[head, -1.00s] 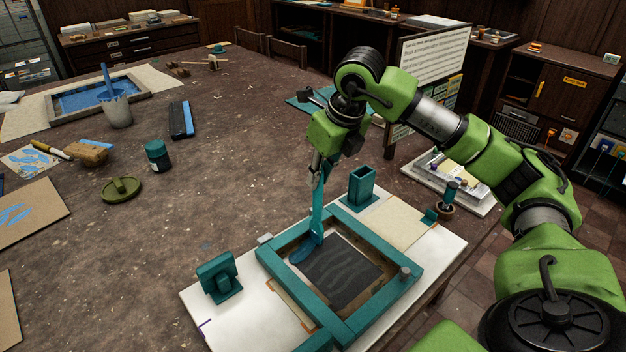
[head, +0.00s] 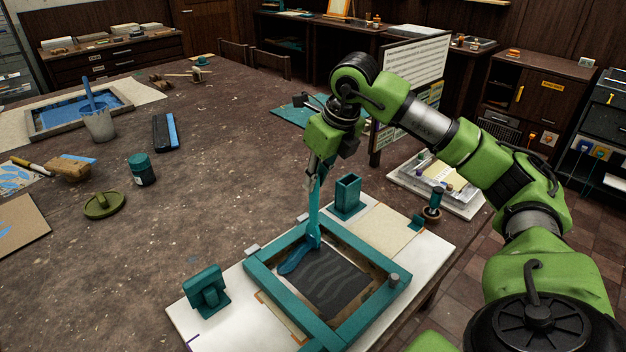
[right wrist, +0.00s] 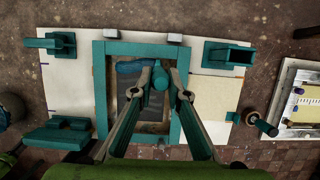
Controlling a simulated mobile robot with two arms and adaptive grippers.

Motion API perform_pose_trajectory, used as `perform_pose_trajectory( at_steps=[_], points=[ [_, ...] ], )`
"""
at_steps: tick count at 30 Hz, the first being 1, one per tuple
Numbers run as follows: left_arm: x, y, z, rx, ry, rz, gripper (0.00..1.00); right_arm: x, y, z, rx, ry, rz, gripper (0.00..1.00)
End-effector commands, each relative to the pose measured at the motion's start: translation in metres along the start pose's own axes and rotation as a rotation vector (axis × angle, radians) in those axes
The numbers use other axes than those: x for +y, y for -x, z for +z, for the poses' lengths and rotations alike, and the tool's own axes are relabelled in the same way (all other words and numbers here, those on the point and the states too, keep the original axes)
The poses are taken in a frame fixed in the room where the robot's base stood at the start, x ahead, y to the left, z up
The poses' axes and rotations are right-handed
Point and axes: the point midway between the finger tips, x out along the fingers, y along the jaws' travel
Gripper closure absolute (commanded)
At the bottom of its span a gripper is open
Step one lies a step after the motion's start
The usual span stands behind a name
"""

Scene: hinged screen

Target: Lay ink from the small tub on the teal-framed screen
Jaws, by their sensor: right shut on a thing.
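The teal-framed screen (head: 262,277) lies flat over a white base board, with dark mesh (head: 335,288) showing wavy grey lines inside it. My right gripper (head: 315,178) is shut on the handle of a teal spatula (head: 314,212), held upright above the screen. The spatula's lower end is at the mesh near the frame's far side. A blue streak (head: 292,264), which looks like ink, lies along that inner edge; it also shows in the right wrist view (right wrist: 128,68). A small dark tub (head: 142,172) with a teal top stands on the table. My left gripper is out of view.
A teal open-topped holder (head: 348,194) stands behind the screen, and a teal stand (head: 207,290) is left of it. A grey pot (head: 98,124) of blue ink and an olive lidded piece (head: 103,204) are farther left.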

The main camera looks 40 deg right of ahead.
Motion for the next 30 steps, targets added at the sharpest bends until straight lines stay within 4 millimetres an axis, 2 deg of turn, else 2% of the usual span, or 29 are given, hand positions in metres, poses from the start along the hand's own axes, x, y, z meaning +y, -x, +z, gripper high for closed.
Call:
perform_pose_trajectory(
  at_steps=[8, 18, 30],
  points=[
    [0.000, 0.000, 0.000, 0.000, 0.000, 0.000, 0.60, -0.004, 0.000, 0.000, 0.001, -0.002, -0.002, 1.00],
    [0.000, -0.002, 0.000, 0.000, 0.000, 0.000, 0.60, -0.029, 0.000, -0.001, 0.002, -0.003, -0.001, 1.00],
    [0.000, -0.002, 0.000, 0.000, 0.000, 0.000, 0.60, -0.029, 0.000, 0.000, 0.001, 0.000, -0.001, 1.00]
  ],
)
